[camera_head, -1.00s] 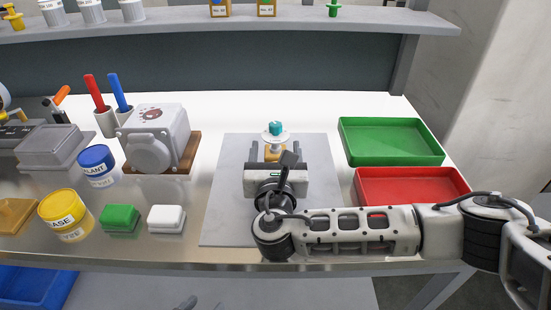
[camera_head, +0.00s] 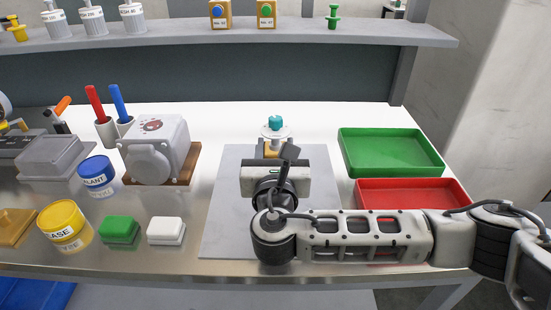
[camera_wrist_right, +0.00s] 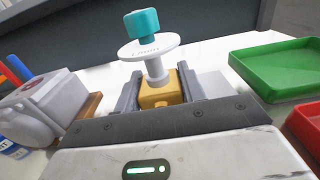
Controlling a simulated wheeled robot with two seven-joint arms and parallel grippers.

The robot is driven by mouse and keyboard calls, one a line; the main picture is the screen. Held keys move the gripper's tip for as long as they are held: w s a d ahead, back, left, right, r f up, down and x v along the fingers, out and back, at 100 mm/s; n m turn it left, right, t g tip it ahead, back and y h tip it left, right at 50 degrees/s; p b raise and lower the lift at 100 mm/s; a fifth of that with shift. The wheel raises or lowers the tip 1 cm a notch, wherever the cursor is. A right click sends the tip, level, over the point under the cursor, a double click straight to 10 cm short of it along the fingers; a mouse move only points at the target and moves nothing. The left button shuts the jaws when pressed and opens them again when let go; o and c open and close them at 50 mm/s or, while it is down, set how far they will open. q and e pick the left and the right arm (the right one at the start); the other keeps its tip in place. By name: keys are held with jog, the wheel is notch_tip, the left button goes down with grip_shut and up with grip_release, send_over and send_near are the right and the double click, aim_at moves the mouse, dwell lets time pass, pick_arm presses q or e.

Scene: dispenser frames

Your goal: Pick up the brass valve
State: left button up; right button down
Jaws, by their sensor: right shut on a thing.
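The brass valve (camera_wrist_right: 160,92) has a yellow-brass block body, a white stem and disc, and a teal knob on top. In the head view its teal knob (camera_head: 276,122) and white disc show just beyond my right gripper (camera_head: 273,150); most of the brass body is hidden there. In the right wrist view my right gripper (camera_wrist_right: 160,97) is shut on the brass body, with one dark finger on each side. The valve stands upright, slightly tilted in the wrist picture. I cannot tell whether it touches the grey mat (camera_head: 225,215). My left gripper is not in view.
A green tray (camera_head: 392,172) and a red tray (camera_head: 410,183) lie to the right. A grey socket box (camera_head: 155,148) stands left of the mat, with yellow (camera_head: 62,224) and blue (camera_head: 97,176) jars farther left. A shelf (camera_head: 330,35) spans the back.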

aim_at(275, 131)
jog(key=s+r, duration=0.3)
jog(key=r, duration=0.1)
jog(key=shift+s+r, duration=0.3)
jog(key=shift+s, duration=0.05)
jog(key=s+r, duration=0.4)
jog(key=s, duration=0.5)
jog(key=shift+s, duration=0.15)
jog(key=shift+r, duration=0.1)
jog(key=shift+w+p, duration=0.75)
jog(key=shift+w, duration=6.3)
